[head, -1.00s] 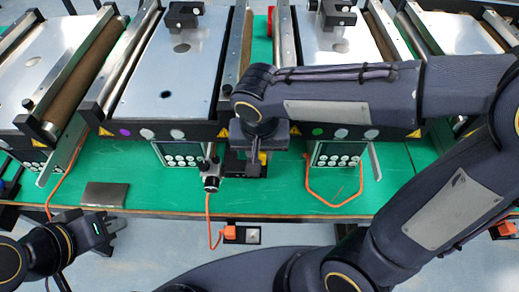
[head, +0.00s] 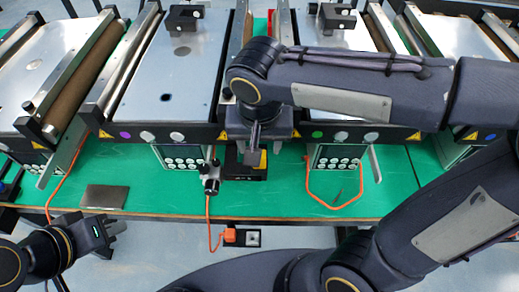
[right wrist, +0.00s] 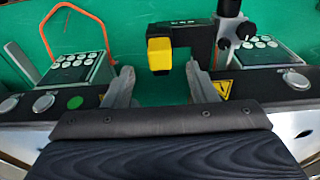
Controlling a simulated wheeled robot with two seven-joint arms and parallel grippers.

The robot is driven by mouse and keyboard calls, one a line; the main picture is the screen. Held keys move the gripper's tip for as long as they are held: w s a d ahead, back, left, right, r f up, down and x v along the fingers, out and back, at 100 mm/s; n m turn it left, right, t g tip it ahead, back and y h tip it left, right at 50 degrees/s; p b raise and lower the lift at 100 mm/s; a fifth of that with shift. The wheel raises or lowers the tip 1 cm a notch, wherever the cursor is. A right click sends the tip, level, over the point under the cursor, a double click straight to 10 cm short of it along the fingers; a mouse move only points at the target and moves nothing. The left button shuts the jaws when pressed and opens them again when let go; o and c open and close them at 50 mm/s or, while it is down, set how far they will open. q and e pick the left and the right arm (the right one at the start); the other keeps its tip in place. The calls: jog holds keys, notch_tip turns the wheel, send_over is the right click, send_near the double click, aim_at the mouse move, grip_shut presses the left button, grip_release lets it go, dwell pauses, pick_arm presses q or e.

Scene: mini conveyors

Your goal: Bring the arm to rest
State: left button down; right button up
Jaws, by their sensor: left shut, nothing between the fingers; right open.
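My right arm reaches in from the right in the head view, and its forearm lies across the front of the middle conveyors. My right gripper (head: 254,150) points down near a small black device with a yellow part (head: 257,165). In the right wrist view my right gripper (right wrist: 160,86) has its two grey fingers spread, with nothing held between them. The yellow part (right wrist: 159,54) shows beyond the fingertips there. My left gripper (head: 112,231) is at the lower left, off the table's front edge, shut and empty.
Mini conveyors with silver tops (head: 165,80) stand in a row on the green table (head: 225,200). Keypad boxes (head: 182,156), a small black-and-silver stand (head: 211,180), a grey plate (head: 104,196) and orange cables (head: 334,206) lie along the front.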

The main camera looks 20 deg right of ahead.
jog(key=shift+s+r, duration=0.2)
jog(key=shift+r, duration=0.9)
jog(key=s+d+f+n+t+y, duration=0.1)
jog(key=s+d+f+t+y, duration=0.2)
jog(key=s+d, duration=0.6)
jog(key=shift+d+f+t+y, duration=0.4)
jog(key=shift+d+f+y, duration=0.2)
jog(key=shift+d+f, duration=0.45)
jog(key=shift+s+n, duration=0.1)
jog(key=shift+n, duration=0.2)
